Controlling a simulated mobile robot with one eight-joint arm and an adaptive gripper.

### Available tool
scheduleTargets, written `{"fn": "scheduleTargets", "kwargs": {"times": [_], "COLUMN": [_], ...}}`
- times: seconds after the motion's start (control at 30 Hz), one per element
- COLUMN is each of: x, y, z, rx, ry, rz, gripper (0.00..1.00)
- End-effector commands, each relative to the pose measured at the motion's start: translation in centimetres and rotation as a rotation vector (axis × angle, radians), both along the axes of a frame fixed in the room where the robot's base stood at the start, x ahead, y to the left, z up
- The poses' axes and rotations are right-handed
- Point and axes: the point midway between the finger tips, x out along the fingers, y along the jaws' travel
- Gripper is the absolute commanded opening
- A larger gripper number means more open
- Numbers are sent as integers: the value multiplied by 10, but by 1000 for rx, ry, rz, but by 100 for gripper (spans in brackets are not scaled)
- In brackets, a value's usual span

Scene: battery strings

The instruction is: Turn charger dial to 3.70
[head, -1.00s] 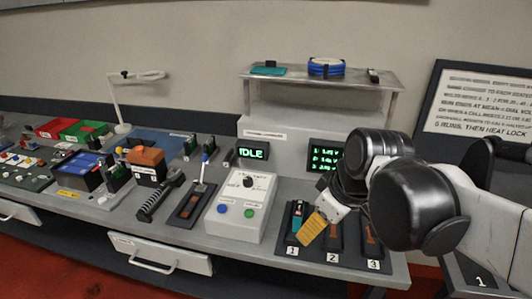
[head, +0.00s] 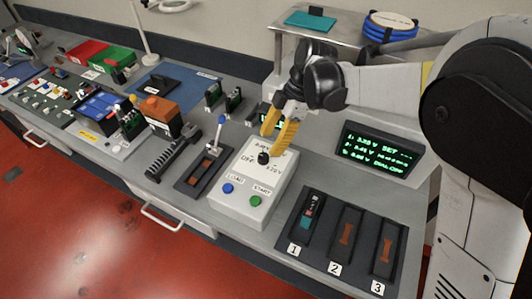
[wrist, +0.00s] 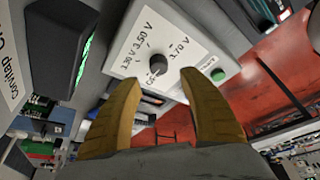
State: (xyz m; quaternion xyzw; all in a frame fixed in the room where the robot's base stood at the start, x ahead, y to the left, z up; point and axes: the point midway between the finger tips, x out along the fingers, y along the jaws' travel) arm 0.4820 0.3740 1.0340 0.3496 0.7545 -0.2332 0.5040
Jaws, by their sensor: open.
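The charger box (head: 250,190) is light grey, with a black round dial (head: 263,157) on its upper face. In the wrist view the dial (wrist: 157,64) has printed labels around it, including OFF, 3.50 V and 3.70 V; 3.70 V is on its right there. The dial's pointer direction is hard to make out. My gripper (head: 276,130) is open, with yellow fingers above and just behind the dial. In the wrist view the dial appears just beyond the gap between the fingertips (wrist: 160,80), apart from both.
A blue LOAD button (head: 228,188) and green START button (head: 256,201) sit on the box front. A green-text display (head: 382,150), seemingly reading DIAL OFF, stands right. Three numbered slots (head: 345,240) lie front right. A blue-knobbed lever (head: 220,122) stands left. A shelf (head: 350,38) is behind.

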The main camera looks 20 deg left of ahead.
Motion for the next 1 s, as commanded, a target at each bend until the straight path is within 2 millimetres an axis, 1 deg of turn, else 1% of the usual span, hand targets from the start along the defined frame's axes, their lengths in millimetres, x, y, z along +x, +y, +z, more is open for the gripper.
{"fn": "scheduleTargets", "kwargs": {"times": [0.03,0.1,0.2,0.3,0.47,0.7,0.73,0.77,0.8,0.9,1.0], "x": [-3,-6,-10,-13,-16,-16,-16,-16,-16,-16,-16], "y": [4,8,13,16,19,19,19,19,19,19,19], "z": [-13,-26,-42,-53,-60,-61,-61,-61,-61,-61,-61], "rx": [0,0,1,0,-1,-1,-1,-1,-1,-1,-1], "ry": [0,0,-1,0,0,0,0,0,0,0,0], "rz": [0,0,0,-2,-3,-3,-3,-3,-3,-3,-3], "gripper": [50,50,50,50,50,50,49,39,27,0,0]}}
